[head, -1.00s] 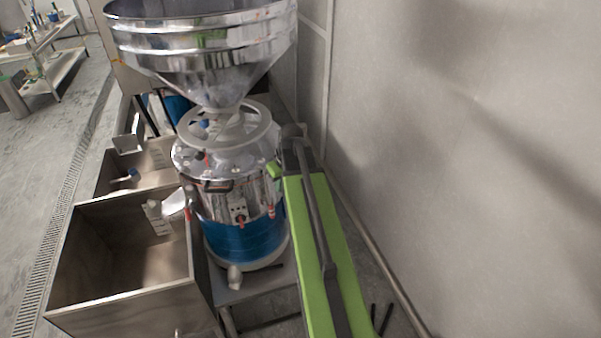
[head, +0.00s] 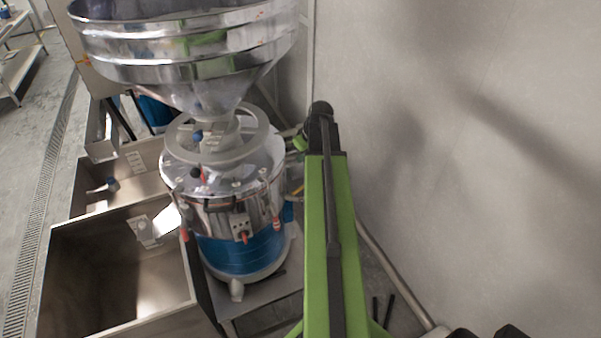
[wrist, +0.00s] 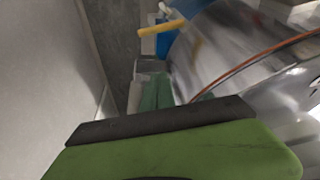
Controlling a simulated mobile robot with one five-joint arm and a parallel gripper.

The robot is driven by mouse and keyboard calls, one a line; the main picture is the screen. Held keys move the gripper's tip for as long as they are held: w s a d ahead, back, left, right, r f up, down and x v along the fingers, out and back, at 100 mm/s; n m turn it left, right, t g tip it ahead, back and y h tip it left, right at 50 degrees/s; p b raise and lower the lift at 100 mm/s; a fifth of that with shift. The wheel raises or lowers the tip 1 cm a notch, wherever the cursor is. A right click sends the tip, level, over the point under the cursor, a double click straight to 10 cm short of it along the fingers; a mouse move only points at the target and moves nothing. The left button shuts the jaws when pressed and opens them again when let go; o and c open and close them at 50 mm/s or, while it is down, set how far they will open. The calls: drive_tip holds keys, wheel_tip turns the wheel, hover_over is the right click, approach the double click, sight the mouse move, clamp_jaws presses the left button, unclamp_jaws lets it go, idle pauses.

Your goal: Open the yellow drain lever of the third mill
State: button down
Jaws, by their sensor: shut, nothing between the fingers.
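The mill (head: 225,190) stands left of my arm in the head view, with a steel drum, a blue base and a large funnel above. A small yellow lever (head: 297,190) shows at the drum's right side, partly hidden by my arm. In the wrist view the yellow lever (wrist: 162,28) sticks out leftward near the top, beside the shiny drum (wrist: 235,55). My gripper (wrist: 158,92) appears as dull green fingers below the lever in that view, shut and empty, apart from it. In the head view the fingers are mostly hidden behind my arm's far end.
A grey wall (head: 450,150) rises close on the right, with a pipe (head: 385,265) along its foot. Open steel bins (head: 110,275) stand left of the mill. An orange-red hose or cable (wrist: 250,62) crosses the drum in the wrist view.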

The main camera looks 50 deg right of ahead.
sight(301, 188)
drive_tip(key=b+x, duration=0.9)
drive_tip(key=shift+s+d+f, duration=0.15)
drive_tip(key=shift+s+f, duration=0.1)
drive_tip(key=shift+f, duration=0.2)
drive_tip(key=s+b, duration=0.1)
drive_tip(key=s+f, duration=0.1)
drive_tip(key=s, duration=0.1)
drive_tip(key=shift+s+f+b, duration=0.15)
drive_tip(key=shift+s+b, duration=0.05)
drive_tip(key=shift+b, duration=0.15)
